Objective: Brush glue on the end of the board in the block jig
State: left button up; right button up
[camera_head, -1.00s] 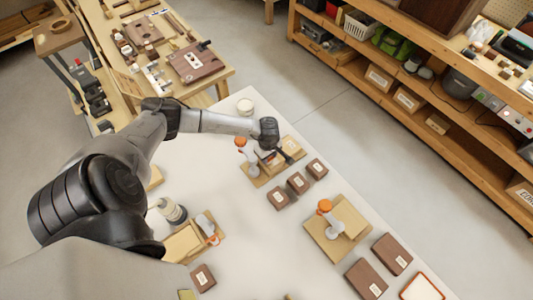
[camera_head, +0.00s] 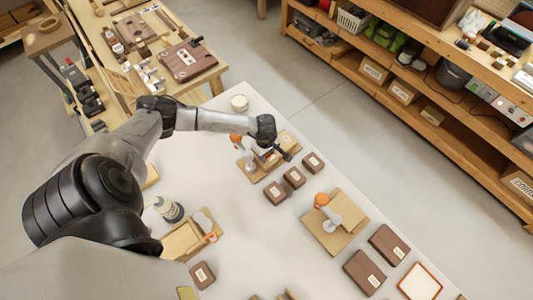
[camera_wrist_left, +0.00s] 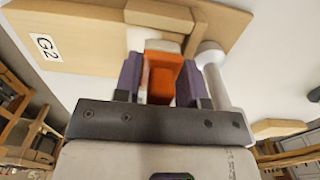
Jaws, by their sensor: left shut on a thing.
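My left gripper (camera_head: 286,155) is over the far wooden jig board (camera_head: 247,164), next to an orange-topped white clamp (camera_head: 249,157). In the left wrist view my left gripper (camera_wrist_left: 160,82) has its two purple fingers on either side of an orange piece (camera_wrist_left: 163,76) with a pale part behind it. It is shut on that piece; what the piece belongs to is unclear. Beyond is a wooden board with a G2 label (camera_wrist_left: 46,47) and a wood block (camera_wrist_left: 165,15). A white post (camera_wrist_left: 213,72) stands right of the fingers. I cannot make out glue or bristles. My right gripper is not in view.
A second jig (camera_head: 350,226) with an orange-topped clamp (camera_head: 323,202) stands nearer. Several labelled brown blocks (camera_head: 275,193) lie between. Another wooden fixture (camera_head: 182,240) is at left. Bare white tabletop (camera_head: 240,225) lies mid-table.

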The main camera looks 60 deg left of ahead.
pick_arm(q)
jog(key=shift+s+a, duration=0.1)
jog(key=shift+a, duration=0.55)
jog(key=shift+a, duration=0.1)
jog(key=shift+a+b, duration=0.2)
jog(key=shift+b, duration=0.1)
jog(key=shift+s+a, duration=0.15)
jog(key=shift+a, duration=0.35)
jog(key=shift+w+f+b, duration=0.1)
jog(key=shift+w+b, duration=0.55)
jog(key=shift+b, duration=0.1)
jog(key=shift+w+a, duration=0.15)
jog(key=shift+w, duration=0.1)
